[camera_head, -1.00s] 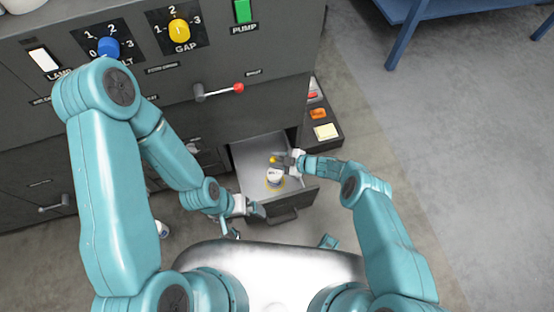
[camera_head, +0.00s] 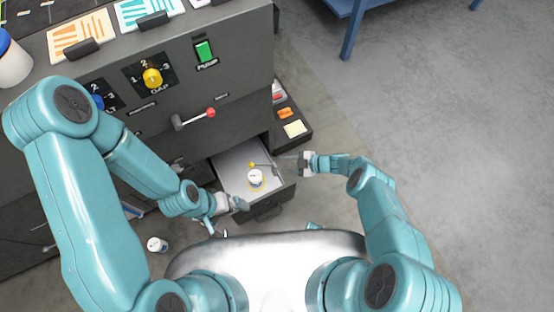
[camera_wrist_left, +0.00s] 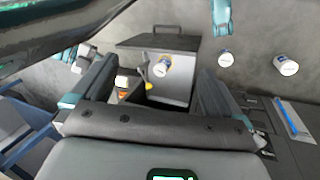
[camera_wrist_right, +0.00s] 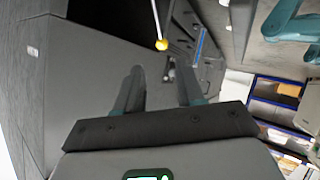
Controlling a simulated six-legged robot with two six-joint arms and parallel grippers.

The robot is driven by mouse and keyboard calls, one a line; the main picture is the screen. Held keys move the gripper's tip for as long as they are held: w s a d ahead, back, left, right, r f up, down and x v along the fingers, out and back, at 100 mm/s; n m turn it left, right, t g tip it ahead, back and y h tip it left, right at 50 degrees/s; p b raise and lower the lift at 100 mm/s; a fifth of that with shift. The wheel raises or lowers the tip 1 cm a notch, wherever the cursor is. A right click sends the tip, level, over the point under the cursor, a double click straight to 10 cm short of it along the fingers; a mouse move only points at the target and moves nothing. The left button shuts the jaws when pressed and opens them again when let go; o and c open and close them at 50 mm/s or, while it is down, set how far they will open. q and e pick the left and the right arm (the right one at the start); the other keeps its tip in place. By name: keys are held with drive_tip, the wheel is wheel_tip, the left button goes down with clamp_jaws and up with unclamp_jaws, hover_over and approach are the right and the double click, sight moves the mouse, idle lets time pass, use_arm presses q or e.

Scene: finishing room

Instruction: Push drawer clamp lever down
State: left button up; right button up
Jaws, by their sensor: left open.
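The drawer (camera_head: 232,160) stands open below the dark cabinet. In it are a lever with a yellow knob (camera_head: 252,165) and a white can (camera_head: 255,178). The lever looks roughly level, pointing left; its exact tilt is unclear. My right gripper (camera_head: 302,163) is at the drawer's right edge, apart from the knob. My left gripper (camera_head: 240,203) is open and empty near the drawer's front left corner. The left wrist view shows the drawer (camera_wrist_left: 178,90) and can (camera_wrist_left: 160,66) between its fingers.
A red-knobbed lever (camera_head: 210,112), a yellow dial (camera_head: 152,77) and a green button (camera_head: 204,51) are on the cabinet front. A side shelf (camera_head: 296,140) is right of the drawer. Another white can (camera_head: 157,244) is on the floor. Open floor lies to the right.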

drive_tip(key=shift+d+r, duration=0.15)
drive_tip(key=shift+d, duration=0.15)
